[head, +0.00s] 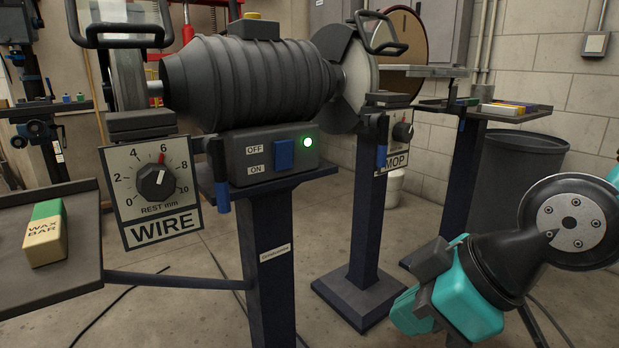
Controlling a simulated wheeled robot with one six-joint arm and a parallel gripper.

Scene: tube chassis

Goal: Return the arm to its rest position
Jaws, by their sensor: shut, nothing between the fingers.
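My arm (490,272), teal and dark grey, is folded at the lower right. A round dark joint cover with a pale bolted disc faces the camera. Dark blocks and teal housings near its lower end run down toward the bottom edge. The fingers of my gripper cannot be made out. The visible arm is in front and to the right of the grinding machine (255,80), with floor showing between them.
The machine's green lamp (308,142) is lit beside a blue switch (284,154). A MOP dial (402,132), side table (485,108) and dark bin (520,160) stand right.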

